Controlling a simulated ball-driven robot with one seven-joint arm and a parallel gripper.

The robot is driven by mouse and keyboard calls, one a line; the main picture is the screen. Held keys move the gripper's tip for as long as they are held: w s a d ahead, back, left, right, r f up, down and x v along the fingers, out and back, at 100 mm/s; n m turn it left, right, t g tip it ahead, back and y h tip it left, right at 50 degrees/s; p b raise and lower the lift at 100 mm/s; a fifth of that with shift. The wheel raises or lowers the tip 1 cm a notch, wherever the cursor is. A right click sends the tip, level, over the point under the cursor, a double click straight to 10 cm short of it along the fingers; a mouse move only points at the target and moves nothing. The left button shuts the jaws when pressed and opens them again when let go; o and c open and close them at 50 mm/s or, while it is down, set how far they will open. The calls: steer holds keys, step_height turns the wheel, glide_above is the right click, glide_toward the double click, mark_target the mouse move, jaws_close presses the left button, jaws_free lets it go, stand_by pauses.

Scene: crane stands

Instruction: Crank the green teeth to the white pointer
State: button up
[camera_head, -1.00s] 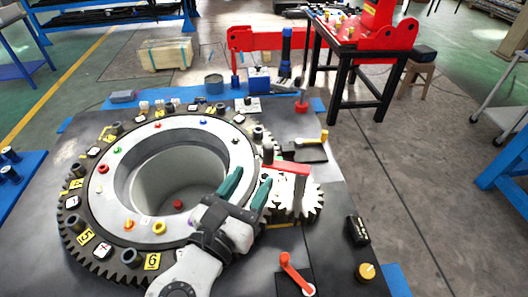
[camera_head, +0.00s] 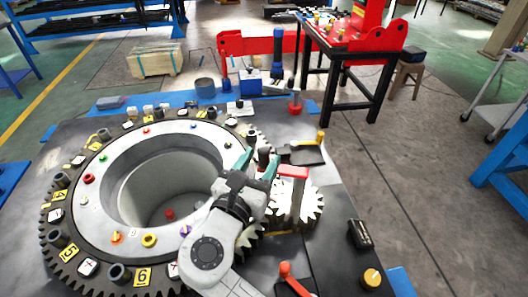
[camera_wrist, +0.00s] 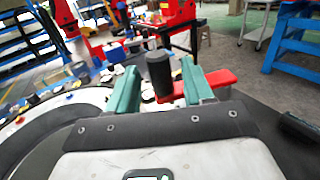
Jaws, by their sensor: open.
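The large dark ring gear (camera_head: 53,268) lies flat with numbered yellow tiles and pegs around it. A pale small gear (camera_head: 312,205) meshes at its right side. A red crank arm (camera_head: 294,172) sits over the small gear, with a dark upright handle (camera_head: 264,155) at its left end. My gripper (camera_head: 258,161) is open, its green fingers on either side of the handle. In the wrist view the handle (camera_wrist: 159,73) stands between the spread fingers, with a gap to the right finger. I cannot make out green teeth or a white pointer.
A yellow-handled lever (camera_head: 320,139) stands behind the crank. A red lever (camera_head: 286,269), a black block (camera_head: 360,234) and a yellow knob (camera_head: 371,278) lie to the front right. A red-topped post (camera_head: 295,107) stands behind. Open floor lies to the right.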

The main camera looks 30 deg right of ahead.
steer(key=shift+x, duration=1.3)
jaws_close()
